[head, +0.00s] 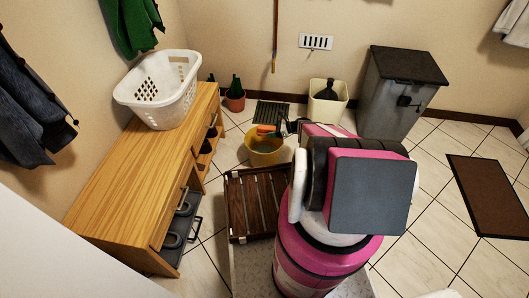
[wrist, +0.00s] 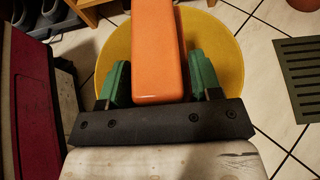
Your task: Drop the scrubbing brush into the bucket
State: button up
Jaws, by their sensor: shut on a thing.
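The scrubbing brush (head: 267,129) shows as an orange block-like shape in the head view. In the wrist view the orange brush (wrist: 157,45) points away from me between two green fingers. My gripper (wrist: 160,82) is shut on it. The yellow bucket (head: 264,150) stands on the tiled floor in the head view, with the brush over its opening. In the wrist view the round yellow bucket (wrist: 226,45) lies beneath and around the brush. The brush hides the middle of the bucket, and its bristles do not show.
A dark slatted wooden piece (head: 258,203) stands in front of the bucket. A wooden bench (head: 145,165) with a white basket (head: 160,90) is at left. A cream bin (head: 328,103), a plant pot (head: 235,102) and a dark floor grate (head: 270,112) are behind.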

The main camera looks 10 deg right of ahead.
jog(key=o, duration=1)
jog(key=shift+o, duration=0.2)
jog(key=v, duration=1)
jog(key=shift+d, duration=0.35)
jog(key=shift+r, duration=0.15)
